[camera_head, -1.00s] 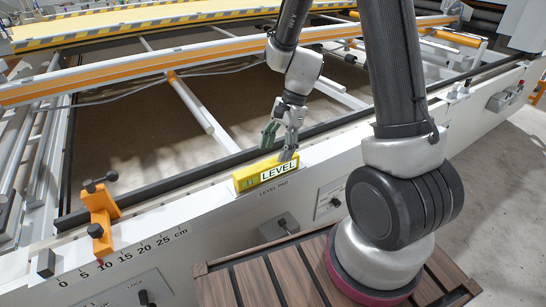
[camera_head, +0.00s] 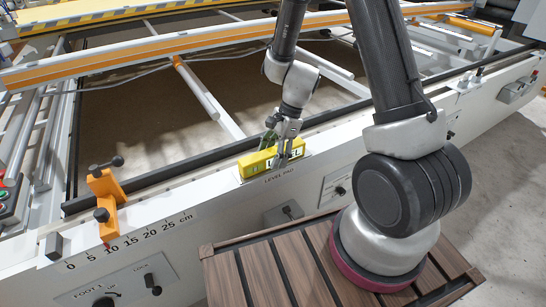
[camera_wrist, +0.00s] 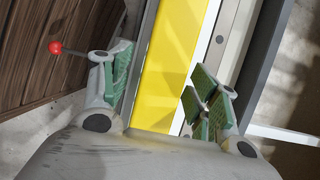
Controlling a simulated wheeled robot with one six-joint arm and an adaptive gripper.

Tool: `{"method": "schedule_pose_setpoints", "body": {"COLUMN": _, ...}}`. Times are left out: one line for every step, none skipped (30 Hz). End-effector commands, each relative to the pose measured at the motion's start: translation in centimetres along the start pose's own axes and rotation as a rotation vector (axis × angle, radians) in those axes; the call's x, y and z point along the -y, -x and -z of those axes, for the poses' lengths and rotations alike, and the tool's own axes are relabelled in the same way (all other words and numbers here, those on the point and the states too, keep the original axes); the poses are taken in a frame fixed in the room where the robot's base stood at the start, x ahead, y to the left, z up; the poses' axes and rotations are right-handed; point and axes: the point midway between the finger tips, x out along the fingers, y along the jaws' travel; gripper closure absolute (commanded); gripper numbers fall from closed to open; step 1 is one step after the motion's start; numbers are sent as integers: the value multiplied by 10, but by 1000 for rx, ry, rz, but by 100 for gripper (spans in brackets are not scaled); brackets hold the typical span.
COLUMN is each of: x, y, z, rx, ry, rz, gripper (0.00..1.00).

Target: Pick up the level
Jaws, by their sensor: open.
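My gripper (camera_head: 279,150) is at the level's right part in the head view, with fingers partly covering the label. In the wrist view my gripper (camera_wrist: 160,92) is open, its green-padded fingers on either side of the bar. A gap shows between the right finger and the bar; contact on the left is unclear.
An orange clamp (camera_head: 104,198) with black knobs stands on the rail to the left, by a centimetre scale (camera_head: 125,245). A dark guide bar (camera_head: 215,158) runs just behind the level. A slatted wooden platform (camera_head: 265,275) is in front, below the rail.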

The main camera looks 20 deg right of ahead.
Motion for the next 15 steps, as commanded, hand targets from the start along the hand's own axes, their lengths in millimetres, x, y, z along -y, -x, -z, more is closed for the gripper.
{"method": "schedule_pose_setpoints", "body": {"x": 0, "y": 0, "z": 0, "rx": 0, "ry": 0, "rz": 0, "gripper": 39}}
{"method": "schedule_pose_setpoints", "body": {"x": 0, "y": 0, "z": 0, "rx": 0, "ry": 0, "rz": 1, "gripper": 39}}
{"method": "schedule_pose_setpoints", "body": {"x": 0, "y": 0, "z": 0, "rx": 0, "ry": 0, "rz": 1, "gripper": 39}}
{"method": "schedule_pose_setpoints", "body": {"x": 0, "y": 0, "z": 0, "rx": 0, "ry": 0, "rz": 1, "gripper": 39}}
{"method": "schedule_pose_setpoints", "body": {"x": 0, "y": 0, "z": 0, "rx": 0, "ry": 0, "rz": 1, "gripper": 39}}
{"method": "schedule_pose_setpoints", "body": {"x": 0, "y": 0, "z": 0, "rx": 0, "ry": 0, "rz": 1, "gripper": 45}}
{"method": "schedule_pose_setpoints", "body": {"x": 0, "y": 0, "z": 0, "rx": 0, "ry": 0, "rz": 1, "gripper": 50}}
{"method": "schedule_pose_setpoints", "body": {"x": 0, "y": 0, "z": 0, "rx": 0, "ry": 0, "rz": 1, "gripper": 56}}
{"method": "schedule_pose_setpoints", "body": {"x": 0, "y": 0, "z": 0, "rx": 0, "ry": 0, "rz": 1, "gripper": 63}}
{"method": "schedule_pose_setpoints", "body": {"x": 0, "y": 0, "z": 0, "rx": 0, "ry": 0, "rz": 1, "gripper": 68}}
{"method": "schedule_pose_setpoints", "body": {"x": 0, "y": 0, "z": 0, "rx": 0, "ry": 0, "rz": 1, "gripper": 74}}
{"method": "schedule_pose_setpoints", "body": {"x": 0, "y": 0, "z": 0, "rx": 0, "ry": 0, "rz": 1, "gripper": 81}}
{"method": "schedule_pose_setpoints", "body": {"x": 0, "y": 0, "z": 0, "rx": 0, "ry": 0, "rz": 1, "gripper": 87}}
{"method": "schedule_pose_setpoints", "body": {"x": 0, "y": 0, "z": 0, "rx": 0, "ry": 0, "rz": 1, "gripper": 92}}
{"method": "schedule_pose_setpoints", "body": {"x": 0, "y": 0, "z": 0, "rx": 0, "ry": 0, "rz": 1, "gripper": 96}}
